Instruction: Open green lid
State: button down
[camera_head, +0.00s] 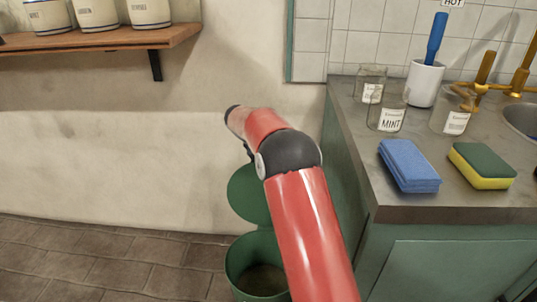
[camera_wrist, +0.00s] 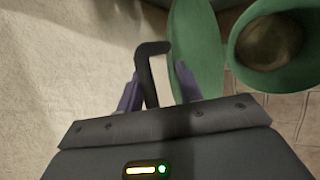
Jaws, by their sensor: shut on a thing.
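The green lid (camera_head: 247,194) stands raised and tilted up at the back of the green bin (camera_head: 236,268), whose round mouth is open. In the wrist view the lid (camera_wrist: 198,48) is seen nearly edge-on beside the open bin (camera_wrist: 236,50). A black handle (camera_wrist: 151,52) sticks out from the lid's side. My gripper (camera_wrist: 158,88) is shut on this handle, with a finger on each side. In the head view my red arm hides the gripper and part of the lid and bin.
A counter with a green cabinet (camera_head: 430,262) stands right of the bin. It carries a blue sponge (camera_head: 408,165), a green-yellow sponge (camera_head: 482,165) and glass jars (camera_head: 388,116). A wall shelf (camera_head: 100,38) is at upper left. Floor left of the bin is clear.

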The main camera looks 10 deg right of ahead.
jog(key=shift+s+d+f, duration=0.15)
jog(key=shift+s+f, duration=0.05)
jog(key=shift+f, duration=0.4)
jog(key=c, duration=1.4)
grip_release()
jog(key=shift+w, duration=0.1)
jog(key=shift+r, duration=0.1)
jog(key=shift+r, duration=0.3)
jog(key=v, duration=0.7)
